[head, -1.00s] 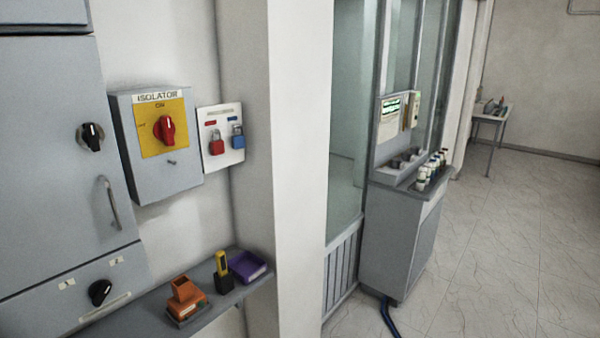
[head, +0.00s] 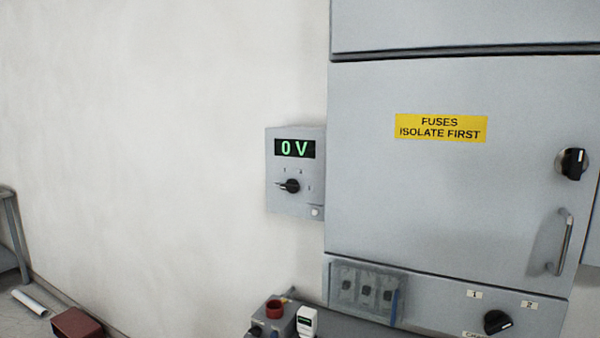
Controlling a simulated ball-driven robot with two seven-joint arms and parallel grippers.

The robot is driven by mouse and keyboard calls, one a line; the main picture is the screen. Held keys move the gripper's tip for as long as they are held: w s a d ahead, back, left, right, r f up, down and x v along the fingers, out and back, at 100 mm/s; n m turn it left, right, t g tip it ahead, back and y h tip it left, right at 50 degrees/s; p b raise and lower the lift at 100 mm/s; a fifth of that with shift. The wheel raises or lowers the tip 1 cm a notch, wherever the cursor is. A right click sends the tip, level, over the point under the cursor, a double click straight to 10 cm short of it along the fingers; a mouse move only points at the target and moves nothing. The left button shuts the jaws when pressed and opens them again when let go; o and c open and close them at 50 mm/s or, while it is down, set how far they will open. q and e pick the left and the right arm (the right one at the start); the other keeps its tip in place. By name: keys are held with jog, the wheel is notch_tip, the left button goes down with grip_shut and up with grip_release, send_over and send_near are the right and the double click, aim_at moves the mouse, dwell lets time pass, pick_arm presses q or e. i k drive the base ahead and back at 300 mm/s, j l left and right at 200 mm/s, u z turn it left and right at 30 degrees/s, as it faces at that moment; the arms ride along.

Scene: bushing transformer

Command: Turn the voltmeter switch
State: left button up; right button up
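The voltmeter (head: 296,205) is a small grey box on the wall, at the left side of a large grey cabinet. Its display (head: 294,149) reads "0 V" in green. Below the display is a black rotary switch (head: 289,186) with small position marks around it. The knob's pointer seems to lie roughly level, toward the left. A small pale button (head: 316,211) sits at the box's lower right corner. Neither of my grippers shows in the head view.
The grey cabinet (head: 380,200) has a yellow label "FUSES ISOLATE FIRST" (head: 441,128), a black knob (head: 571,164) and a handle (head: 564,243). Below are another black knob (head: 497,322) and a grey box with a red top (head: 273,309). A dark red box (head: 77,323) lies at lower left.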

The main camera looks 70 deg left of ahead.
aim_at(291, 185)
jog(key=u, duration=2.3)
